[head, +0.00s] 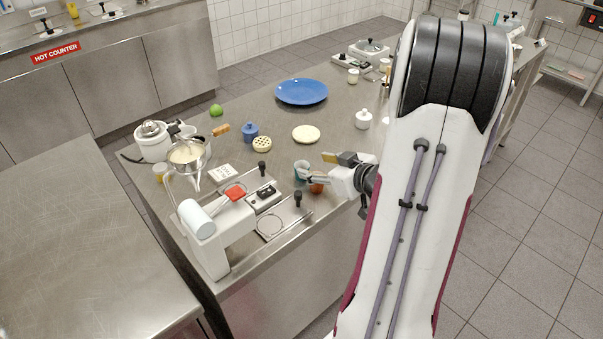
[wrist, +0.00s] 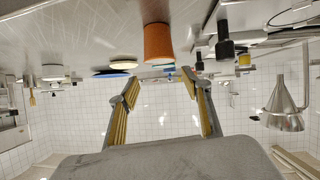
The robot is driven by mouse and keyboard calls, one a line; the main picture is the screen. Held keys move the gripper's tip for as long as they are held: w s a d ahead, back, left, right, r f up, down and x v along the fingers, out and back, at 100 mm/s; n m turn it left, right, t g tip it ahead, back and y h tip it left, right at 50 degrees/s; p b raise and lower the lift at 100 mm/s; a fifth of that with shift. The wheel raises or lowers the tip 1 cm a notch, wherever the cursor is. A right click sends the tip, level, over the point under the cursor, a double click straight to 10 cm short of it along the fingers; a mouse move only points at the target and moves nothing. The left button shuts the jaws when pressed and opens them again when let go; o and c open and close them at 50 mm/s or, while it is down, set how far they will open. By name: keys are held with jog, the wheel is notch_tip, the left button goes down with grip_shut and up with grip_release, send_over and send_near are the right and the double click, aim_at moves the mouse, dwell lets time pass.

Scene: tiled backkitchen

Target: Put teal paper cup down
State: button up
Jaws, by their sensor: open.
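The teal paper cup (head: 301,167) stands on the steel counter in the head view, just left of my gripper (head: 319,168). An orange-brown cup (head: 317,187) is close to its right and partly hidden by a finger. The orange cup (wrist: 158,43) also shows in the upside-down wrist view, ahead of the fingertips. My gripper (wrist: 160,88) is open, its yellow-padded fingers spread with nothing seen between them. In the wrist view I cannot clearly make out the teal cup. I cannot tell whether a finger touches either cup.
A white machine (head: 208,240) and a black-knobbed device (head: 264,196) stand to the left and front.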

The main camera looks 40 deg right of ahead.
aim_at(297, 165)
jog(key=shift+s+f+t+y, duration=0.5)
jog(key=shift+s+f, duration=0.25)
jog(key=shift+s, duration=0.05)
jog(key=shift+x, duration=1.35)
jog(key=shift+w, duration=0.15)
jog(key=shift+x, duration=2.45)
jog(key=shift+w+a+r, duration=0.1)
jog(key=shift+r, duration=0.05)
